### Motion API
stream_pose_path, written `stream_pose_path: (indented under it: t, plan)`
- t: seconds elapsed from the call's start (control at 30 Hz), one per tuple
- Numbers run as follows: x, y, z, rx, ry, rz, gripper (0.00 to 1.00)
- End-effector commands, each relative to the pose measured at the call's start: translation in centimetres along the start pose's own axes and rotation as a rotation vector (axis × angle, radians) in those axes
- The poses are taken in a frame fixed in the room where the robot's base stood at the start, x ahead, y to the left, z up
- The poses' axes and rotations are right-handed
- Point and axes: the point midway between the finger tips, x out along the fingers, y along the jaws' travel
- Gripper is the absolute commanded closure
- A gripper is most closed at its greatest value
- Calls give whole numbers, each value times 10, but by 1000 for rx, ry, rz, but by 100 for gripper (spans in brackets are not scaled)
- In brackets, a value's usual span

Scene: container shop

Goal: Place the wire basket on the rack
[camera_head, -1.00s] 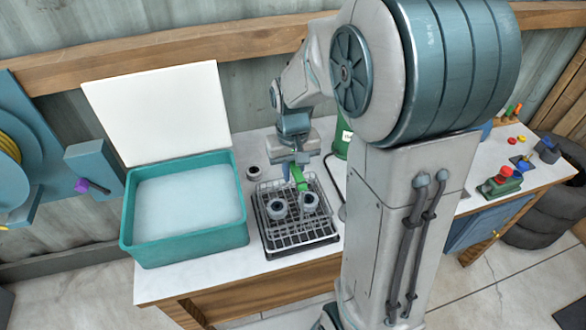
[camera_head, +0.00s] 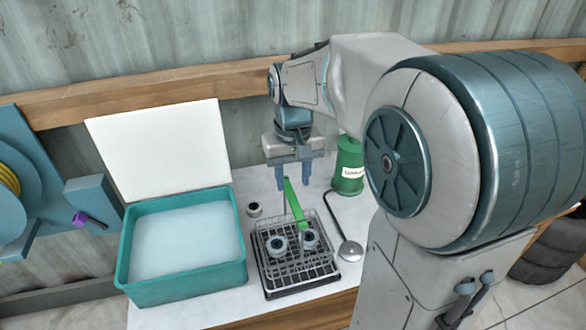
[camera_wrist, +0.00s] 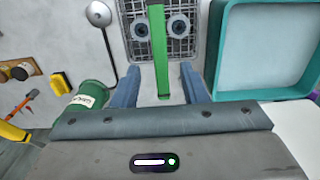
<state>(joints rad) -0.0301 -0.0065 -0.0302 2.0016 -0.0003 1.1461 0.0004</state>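The wire basket (camera_head: 327,262) is a grey mesh basket with a tall green handle (camera_head: 294,203) and two round ring-like parts inside. It sits on a dark, low rack (camera_head: 302,292) to the right of the teal tub; its exact seating is hard to see. My gripper (camera_head: 293,186) is above the basket with its fingers pointing down. In the wrist view, my gripper (camera_wrist: 160,75) is open, with the upright green handle (camera_wrist: 160,40) seen between the fingers and a gap on each side. The basket (camera_wrist: 192,42) shows beyond the fingertips.
A teal tub (camera_head: 188,287) of pale liquid stands left, its white lid (camera_head: 165,150) upright behind. A small round part (camera_head: 254,210) lies near the basket. A green canister (camera_head: 348,168) and a round-headed metal rod (camera_head: 350,251) are to the right.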

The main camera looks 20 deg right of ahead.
Motion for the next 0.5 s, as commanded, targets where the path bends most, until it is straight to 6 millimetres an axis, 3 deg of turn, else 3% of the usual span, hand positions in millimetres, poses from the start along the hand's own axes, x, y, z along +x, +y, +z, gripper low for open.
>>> stream_pose_path:
  t: [0.1,0.27,0.37,0.5]
  plan:
    - [-16,0,-1,0,3,0,60]
    - [-25,0,5,0,11,0,60]
    - [-27,0,22,-1,44,-2,60]
    - [-23,0,59,-3,122,-3,60]
